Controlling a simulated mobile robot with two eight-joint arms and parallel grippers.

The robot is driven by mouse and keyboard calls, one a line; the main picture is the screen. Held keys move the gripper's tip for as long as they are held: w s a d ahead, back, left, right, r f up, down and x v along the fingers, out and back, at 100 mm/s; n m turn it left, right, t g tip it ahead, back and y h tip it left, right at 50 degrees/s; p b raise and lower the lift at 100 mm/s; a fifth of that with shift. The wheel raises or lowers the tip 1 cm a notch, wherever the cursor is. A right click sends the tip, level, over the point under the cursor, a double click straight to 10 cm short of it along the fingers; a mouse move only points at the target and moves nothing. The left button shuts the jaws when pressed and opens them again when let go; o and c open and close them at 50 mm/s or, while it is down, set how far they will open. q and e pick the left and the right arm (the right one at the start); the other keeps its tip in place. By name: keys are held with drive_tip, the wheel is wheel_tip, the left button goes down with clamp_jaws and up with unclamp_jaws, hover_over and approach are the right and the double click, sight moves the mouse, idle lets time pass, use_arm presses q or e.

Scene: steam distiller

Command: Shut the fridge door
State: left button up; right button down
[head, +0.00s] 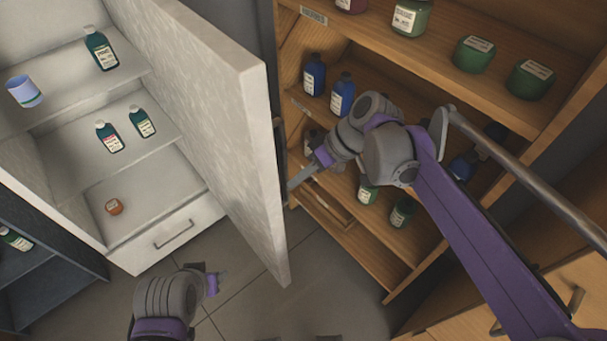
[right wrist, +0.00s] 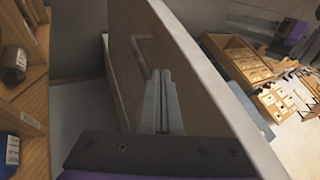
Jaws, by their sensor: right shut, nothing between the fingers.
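The fridge door (head: 225,130) stands wide open in the head view, its pale inner face toward the fridge interior (head: 150,190). In the right wrist view the door (right wrist: 215,85) fills the middle, with a handle on its shaded face.
Bottles (head: 102,48) and a blue cup (head: 24,91) stand on the fridge shelves. A wooden shelf unit (head: 440,60) with bottles and jars stands close on the right, behind my right arm. Bare floor (head: 250,300) shows below the door.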

drive_tip(key=x, duration=0.5)
drive_tip(key=shift+a+f, duration=0.2)
drive_tip(key=shift+f, duration=0.05)
drive_tip(key=shift+s+a, duration=0.1)
